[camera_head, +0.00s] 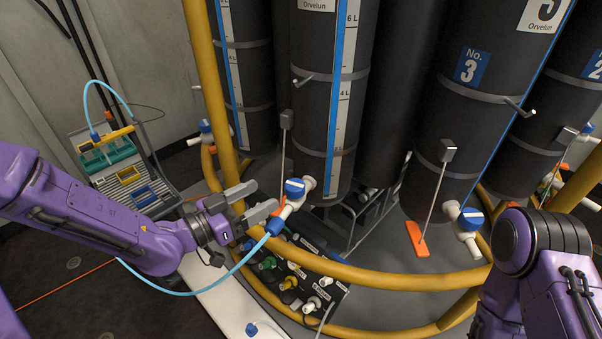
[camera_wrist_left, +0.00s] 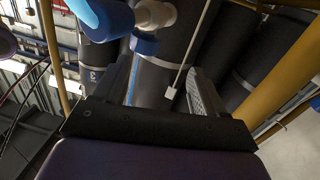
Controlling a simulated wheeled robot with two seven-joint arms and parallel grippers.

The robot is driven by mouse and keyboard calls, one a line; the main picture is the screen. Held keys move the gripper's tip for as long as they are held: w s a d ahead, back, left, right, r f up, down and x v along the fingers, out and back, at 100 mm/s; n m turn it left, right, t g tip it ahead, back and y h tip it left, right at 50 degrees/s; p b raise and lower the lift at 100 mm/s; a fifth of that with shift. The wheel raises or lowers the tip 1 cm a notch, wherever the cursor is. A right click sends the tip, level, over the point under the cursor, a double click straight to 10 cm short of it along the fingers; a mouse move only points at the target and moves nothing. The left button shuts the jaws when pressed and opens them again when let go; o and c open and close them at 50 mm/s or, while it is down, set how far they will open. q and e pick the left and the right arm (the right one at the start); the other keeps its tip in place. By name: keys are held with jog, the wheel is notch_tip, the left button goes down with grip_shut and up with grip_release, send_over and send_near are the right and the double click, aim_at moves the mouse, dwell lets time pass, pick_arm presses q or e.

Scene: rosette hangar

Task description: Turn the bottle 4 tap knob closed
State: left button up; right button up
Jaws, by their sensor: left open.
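A tap with a blue knob (camera_head: 295,188) and white body (camera_head: 309,183) sits at the foot of a tall black bottle (camera_head: 330,100), left of the bottle marked No. 3. Its own number is not readable. My left gripper (camera_head: 266,196) is open just left of the knob, fingers pointing toward it. In the left wrist view, the knob (camera_wrist_left: 145,43) shows near the left fingertip, with nothing clearly between the fingers (camera_wrist_left: 162,68). Whether finger and knob touch cannot be told. A light blue hose (camera_head: 235,271) runs from the tap's blue collar. My right gripper is out of view.
The No. 3 bottle (camera_head: 450,100) has its own blue-knobbed tap (camera_head: 470,219). A yellow rail (camera_head: 400,277) curves in front of the bottles. A panel of coloured ports (camera_head: 290,280) lies below.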

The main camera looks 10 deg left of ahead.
aim_at(303, 181)
pick_arm(q)
jog(key=shift+s+d+r+m+g+h, duration=0.15)
jog(key=shift+d+m+g+h, duration=0.1)
jog(key=shift+d+m+h, duration=0.2)
jog(key=shift+s+d+r+m+g+h, duration=0.1)
jog(key=shift+d+m+g+h, duration=0.2)
jog(key=shift+m, duration=0.25)
jog(key=p+x, duration=0.2)
jog(key=x, duration=0.8)
jog(key=shift+d+p, duration=0.1)
jog(key=shift+p, duration=0.3)
jog(key=c, duration=1)
jog(key=shift+o, duration=0.2)
jog(key=shift+m+g+h, duration=0.35)
jog(key=shift+m, duration=0.05)
jog(key=shift+s+m+g+h+b, duration=0.15)
jog(key=shift+m+g+h+b, duration=0.25)
jog(key=shift+g, duration=0.1)
